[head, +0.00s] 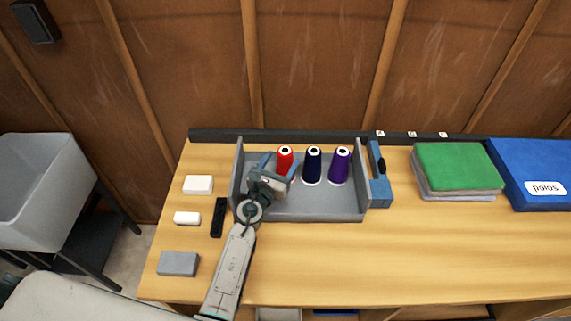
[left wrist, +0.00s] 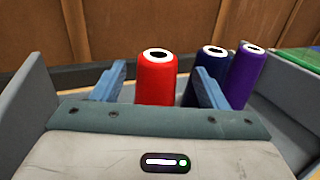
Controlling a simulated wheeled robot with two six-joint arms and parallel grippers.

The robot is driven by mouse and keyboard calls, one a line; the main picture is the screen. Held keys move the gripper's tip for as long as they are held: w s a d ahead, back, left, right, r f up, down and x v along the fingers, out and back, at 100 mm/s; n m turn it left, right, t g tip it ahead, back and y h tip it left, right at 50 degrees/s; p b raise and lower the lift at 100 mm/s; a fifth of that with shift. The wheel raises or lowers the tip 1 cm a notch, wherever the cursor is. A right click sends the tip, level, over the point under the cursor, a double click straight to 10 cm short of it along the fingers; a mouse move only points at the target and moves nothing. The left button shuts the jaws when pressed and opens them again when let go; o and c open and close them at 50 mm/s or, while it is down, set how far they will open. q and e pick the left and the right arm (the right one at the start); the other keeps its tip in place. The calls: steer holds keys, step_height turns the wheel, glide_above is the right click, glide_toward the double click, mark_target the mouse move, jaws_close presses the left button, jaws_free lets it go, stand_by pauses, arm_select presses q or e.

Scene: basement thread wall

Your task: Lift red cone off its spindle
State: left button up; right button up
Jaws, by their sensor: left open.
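The red cone (head: 285,158) stands upright at the left of a row of three thread cones in a grey tray (head: 320,214). The red cone (left wrist: 156,80) also shows in the left wrist view, between and beyond the two blue fingers. My left gripper (head: 278,164) is open and empty, just in front of the red cone. In the left wrist view my left gripper (left wrist: 156,82) has a finger on each side of the cone's line. I cannot tell whether the fingers touch it. The spindle is hidden inside the cone. My right gripper is not in view.
The tray has raised side walls. A blue tool (head: 380,185) is right of it. Green and grey folded cloths (head: 458,168) lie farther right.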

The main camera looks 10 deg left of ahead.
mark_target(287, 151)
arm_select(q)
steer(key=shift+w+d+f, duration=0.1)
steer(key=shift+w+d, duration=0.05)
steer(key=shift+w, duration=0.9)
steer(key=shift+w+d+f, duration=0.1)
steer(key=shift+w+d, duration=0.05)
steer(key=shift+w, duration=0.85)
steer(key=shift+w+d+f, duration=0.1)
steer(key=shift+w+d, duration=0.05)
steer(key=shift+w, duration=0.9)
steer(key=shift+s+r, duration=0.1)
steer(key=shift+r, duration=0.05)
steer(key=shift+c, duration=1.1)
steer(key=c, duration=1.2)
step_height(287, 151, up, 10)
steer(key=p, duration=0.7)
steer(key=shift+p, duration=0.3)
